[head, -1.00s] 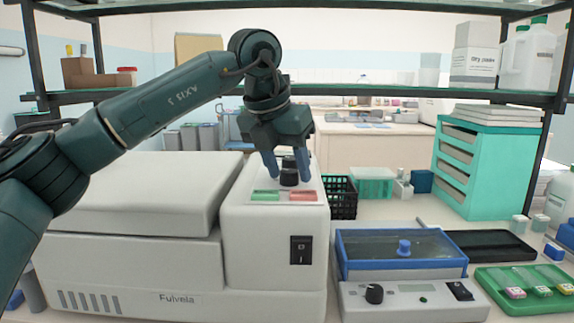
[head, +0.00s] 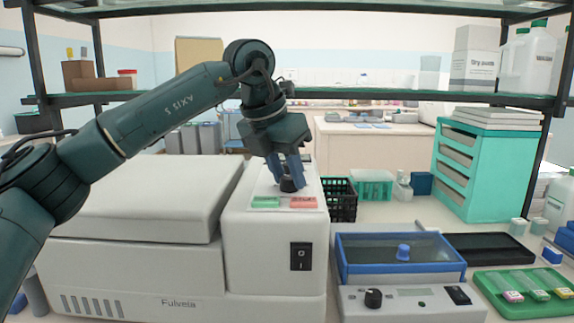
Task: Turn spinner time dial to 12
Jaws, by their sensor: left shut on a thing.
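The spinner (head: 190,268) is a white benchtop machine with a lid on its left part and a raised control block on its right. The black time dial (head: 289,185) stands on top of that block, behind a green button (head: 265,202) and a red button (head: 304,202). My left gripper (head: 288,180) points down from above and is shut on the dial, one blue finger on each side. The fingers hide much of the dial, and I cannot read its setting. My right gripper is not in view.
A black power switch (head: 301,256) is on the block's front. To the right stand a blue-framed device (head: 400,235) with a small knob (head: 373,298), a black basket (head: 343,210), a green slide tray (head: 490,283) and a teal drawer unit (head: 450,185). A dark shelf (head: 400,96) runs behind my arm.

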